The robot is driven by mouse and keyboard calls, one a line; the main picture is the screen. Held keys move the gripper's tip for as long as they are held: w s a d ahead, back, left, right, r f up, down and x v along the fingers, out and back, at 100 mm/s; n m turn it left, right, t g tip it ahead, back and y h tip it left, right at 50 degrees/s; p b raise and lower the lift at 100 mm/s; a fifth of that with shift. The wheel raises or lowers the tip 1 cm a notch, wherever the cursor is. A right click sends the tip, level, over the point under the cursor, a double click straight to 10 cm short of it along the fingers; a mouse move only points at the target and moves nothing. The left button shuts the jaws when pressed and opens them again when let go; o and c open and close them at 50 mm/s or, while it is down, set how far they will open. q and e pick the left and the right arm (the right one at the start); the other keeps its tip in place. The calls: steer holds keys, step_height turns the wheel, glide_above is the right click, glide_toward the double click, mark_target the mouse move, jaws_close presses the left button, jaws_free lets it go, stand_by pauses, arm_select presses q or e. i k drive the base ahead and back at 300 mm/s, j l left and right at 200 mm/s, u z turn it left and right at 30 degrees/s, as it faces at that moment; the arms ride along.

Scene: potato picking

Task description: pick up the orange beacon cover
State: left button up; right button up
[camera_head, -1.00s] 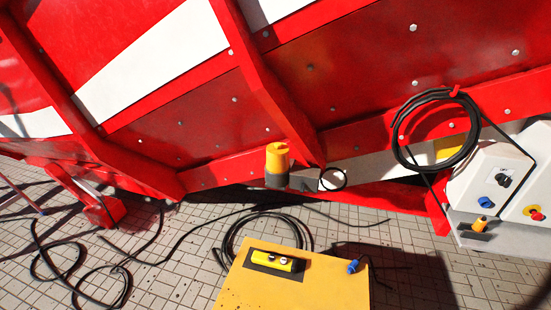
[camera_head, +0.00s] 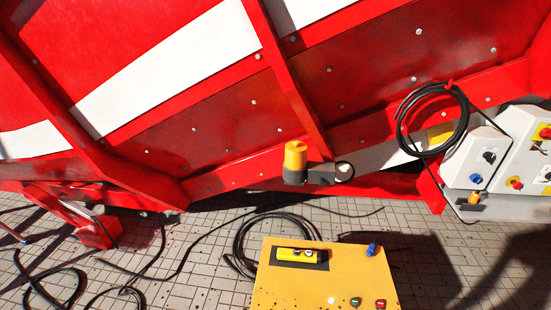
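The orange beacon cover (camera_head: 295,155) is a small yellow-orange cylinder. It sits upright on a dark grey base on a bracket fixed to the lower side of the red machine (camera_head: 200,150). Neither of my grippers shows in the head view, and nothing touches the cover.
A yellow box (camera_head: 295,288) with a yellow pendant (camera_head: 297,255) and several knobs stands in front of the machine. Control boxes (camera_head: 478,158) are at the right. A coiled black cable (camera_head: 400,128) hangs near them. Loose cables lie on the tiled floor (camera_head: 205,260).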

mark_target(295, 154)
steer(key=i+j+z, duration=0.3)
steer(key=j, duration=0.95)
steer(key=j+z, duration=0.35)
steer(key=j, duration=0.85)
steer(key=i+j+z, duration=0.15)
steer(key=i+j, duration=0.2)
steer(key=i+j+z, duration=0.15)
steer(key=i+j, duration=0.2)
steer(key=j, duration=0.2)
steer(key=i+j+z, duration=0.15)
steer(key=i+j, duration=0.2)
steer(key=j, duration=0.15)
steer(key=i+j, duration=0.25)
